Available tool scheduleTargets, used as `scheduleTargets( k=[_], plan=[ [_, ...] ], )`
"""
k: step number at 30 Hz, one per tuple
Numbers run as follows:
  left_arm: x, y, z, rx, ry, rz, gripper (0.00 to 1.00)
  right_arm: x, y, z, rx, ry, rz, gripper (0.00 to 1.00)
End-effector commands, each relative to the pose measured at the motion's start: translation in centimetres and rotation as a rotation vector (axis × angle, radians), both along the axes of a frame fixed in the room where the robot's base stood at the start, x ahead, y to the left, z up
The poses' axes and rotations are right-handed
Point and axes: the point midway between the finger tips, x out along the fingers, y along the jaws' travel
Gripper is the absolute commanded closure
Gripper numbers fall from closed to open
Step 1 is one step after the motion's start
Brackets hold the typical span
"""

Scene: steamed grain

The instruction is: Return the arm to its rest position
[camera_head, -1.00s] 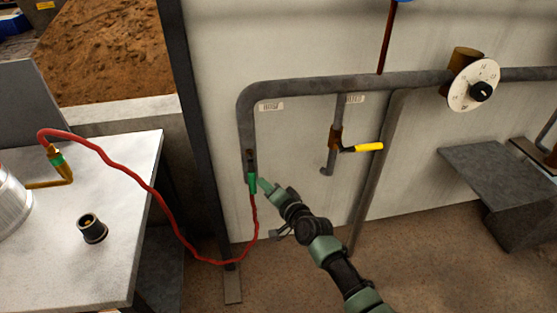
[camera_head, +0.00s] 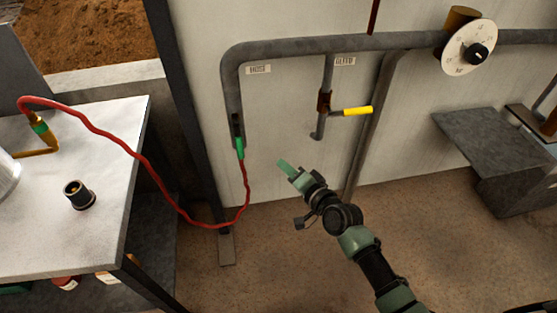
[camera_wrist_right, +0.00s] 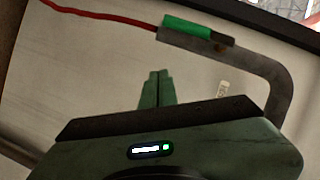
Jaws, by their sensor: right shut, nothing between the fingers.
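My right gripper (camera_head: 284,167) is shut and empty, in front of the wall to the right of the hose's end and apart from it. In the right wrist view its two fingers (camera_wrist_right: 155,88) are together with nothing between them. The red hose (camera_head: 180,207) runs from a brass fitting (camera_head: 42,132) on the table to a green connector (camera_head: 240,148) at the lower end of the grey pipe (camera_head: 233,95). The green connector (camera_wrist_right: 190,27) also shows beyond my fingers in the right wrist view. My left gripper is not in view.
A white-topped table (camera_head: 105,185) stands at the left with a black cap-like part (camera_head: 78,194) on it. A yellow-handled valve (camera_head: 352,111) and a white dial (camera_head: 468,47) are on the pipes. A grey metal ledge (camera_head: 490,145) juts out at the right. The floor below my arm looks clear.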

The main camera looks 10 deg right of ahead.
Motion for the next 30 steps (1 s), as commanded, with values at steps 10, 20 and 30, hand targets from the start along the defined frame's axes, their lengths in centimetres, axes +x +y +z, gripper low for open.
scheduleTargets(
  k=[10, 20, 30],
  plan=[
    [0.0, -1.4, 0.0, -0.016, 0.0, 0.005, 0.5, -0.2, -0.1, 0.0, 0.0, 0.0, 0.0, 1.0],
    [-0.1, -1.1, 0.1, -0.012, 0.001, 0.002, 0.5, -0.6, -0.5, -2.1, -0.037, 0.028, -0.006, 1.0],
    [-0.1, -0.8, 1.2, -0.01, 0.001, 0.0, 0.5, -10.1, -5.1, -22.1, -0.457, 0.307, 0.039, 1.0]
  ],
)
